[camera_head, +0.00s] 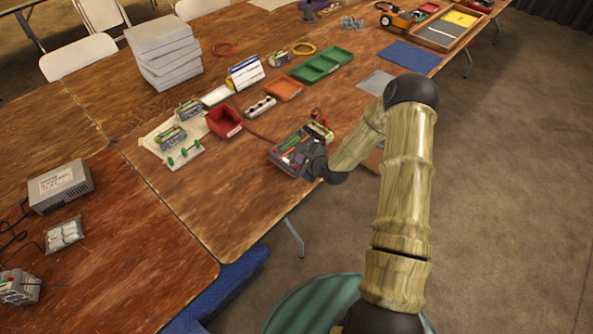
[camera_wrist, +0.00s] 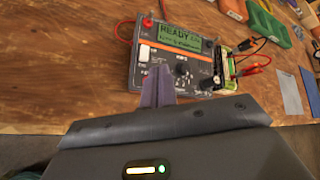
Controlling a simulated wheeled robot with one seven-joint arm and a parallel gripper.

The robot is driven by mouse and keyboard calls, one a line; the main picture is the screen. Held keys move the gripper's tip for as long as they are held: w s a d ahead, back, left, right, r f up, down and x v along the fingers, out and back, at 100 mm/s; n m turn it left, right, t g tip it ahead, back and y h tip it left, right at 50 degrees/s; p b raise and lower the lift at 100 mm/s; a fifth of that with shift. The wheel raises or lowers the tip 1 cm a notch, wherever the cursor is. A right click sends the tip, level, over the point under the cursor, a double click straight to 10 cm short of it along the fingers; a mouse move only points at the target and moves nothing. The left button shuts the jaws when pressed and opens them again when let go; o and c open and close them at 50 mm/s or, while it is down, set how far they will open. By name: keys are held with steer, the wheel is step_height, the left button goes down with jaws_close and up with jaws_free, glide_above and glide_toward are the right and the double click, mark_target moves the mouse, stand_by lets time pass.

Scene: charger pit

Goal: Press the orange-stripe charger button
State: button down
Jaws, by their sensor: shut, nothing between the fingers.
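The charger (camera_wrist: 178,58) lies on the wooden table in the wrist view. It is a dark grey box with orange stripes, a round knob and a green display (camera_wrist: 180,36) that reads READY. Small white buttons show along its left side; the fingers hide part of its lower face. My gripper (camera_wrist: 155,76) is shut and empty, with its purplish fingertips over the charger's lower left area. I cannot tell whether the tips touch it. In the head view the charger (camera_head: 290,150) sits near the table's edge, partly hidden by my gripper (camera_head: 305,165).
A battery pack (camera_wrist: 228,70) with red and black clip leads stands against the charger's right side. Bare wood lies left of the charger.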

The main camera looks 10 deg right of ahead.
mark_target(294, 162)
steer(key=shift+w+a+f+b, duration=0.15)
steer(key=shift+f+b, duration=0.2)
steer(key=shift+f, duration=0.55)
steer(key=shift+f, duration=0.1)
stand_by(1.2)
steer(key=shift+f, duration=0.25)
steer(key=shift+f+b, duration=0.4)
steer(key=shift+b, duration=0.15)
stand_by(0.7)
steer(key=shift+r, duration=0.1)
steer(key=shift+r+p, duration=0.6)
steer(key=shift+r, duration=0.1)
steer(key=r+p, duration=0.2)
steer(key=r, duration=0.1)
steer(key=s+r+p, duration=0.1)
steer(key=r, duration=0.1)
steer(key=shift+d+p, duration=0.3)
steer(key=shift+d, duration=0.05)
